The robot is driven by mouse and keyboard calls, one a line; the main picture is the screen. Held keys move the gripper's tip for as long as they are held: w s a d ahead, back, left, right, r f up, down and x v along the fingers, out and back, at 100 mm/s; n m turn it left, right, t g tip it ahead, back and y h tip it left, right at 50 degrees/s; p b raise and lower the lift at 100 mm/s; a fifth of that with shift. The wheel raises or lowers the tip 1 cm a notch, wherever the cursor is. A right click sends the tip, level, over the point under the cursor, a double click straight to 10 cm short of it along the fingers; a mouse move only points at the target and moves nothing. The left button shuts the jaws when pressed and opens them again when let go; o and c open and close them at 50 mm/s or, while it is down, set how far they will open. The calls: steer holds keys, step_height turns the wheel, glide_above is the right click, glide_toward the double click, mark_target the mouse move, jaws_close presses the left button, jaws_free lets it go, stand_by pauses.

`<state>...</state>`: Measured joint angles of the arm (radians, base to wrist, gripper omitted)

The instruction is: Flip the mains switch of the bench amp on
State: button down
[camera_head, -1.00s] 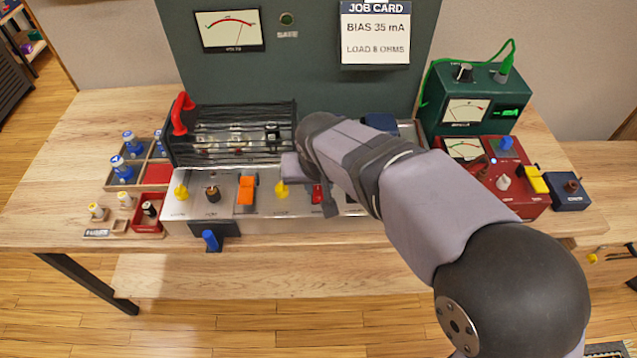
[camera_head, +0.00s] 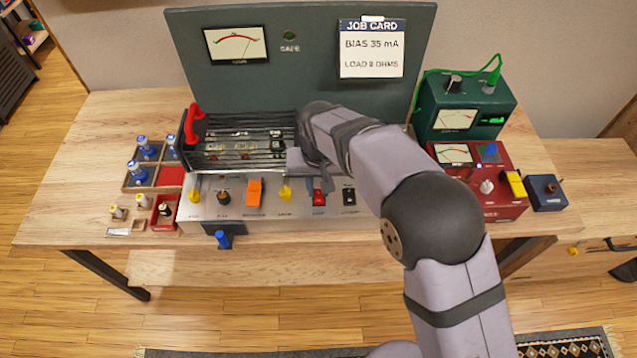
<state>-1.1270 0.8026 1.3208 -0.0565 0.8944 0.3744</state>
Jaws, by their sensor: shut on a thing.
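The bench amp (camera_head: 270,222) is a long silver chassis at the front of the wooden bench. Its top row has yellow, black and orange controls, a red switch (camera_head: 319,198) and a black switch (camera_head: 349,195). The labels are too small to read, so I cannot tell for sure which one is the mains switch. My gripper (camera_head: 325,185) is just above and behind the red switch, over the amp's right half. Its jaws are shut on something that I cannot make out.
A black cage with a red handle (camera_head: 192,122) stands on the amp. A parts tray (camera_head: 130,185) is at left. Green (camera_head: 450,135) and red (camera_head: 480,210) instruments and a blue box (camera_head: 547,205) are at right. A green panel (camera_head: 300,70) with the job card (camera_head: 372,50) stands behind.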

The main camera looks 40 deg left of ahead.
mark_target(319, 198)
steer(key=shift+r, duration=0.1)
steer(key=c, duration=1.6)
jaws_free()
steer(key=shift+s+d+r+b, duration=0.1)
steer(key=shift+r+b, duration=0.15)
steer(key=shift+r, duration=0.95)
steer(key=shift+s+d+r+b, duration=0.15)
steer(key=shift+r+b, duration=0.05)
steer(key=shift+r, duration=1)
steer(key=shift+s+d+r+b, duration=0.1)
steer(key=shift+r+b, duration=0.15)
steer(key=shift+r, duration=0.95)
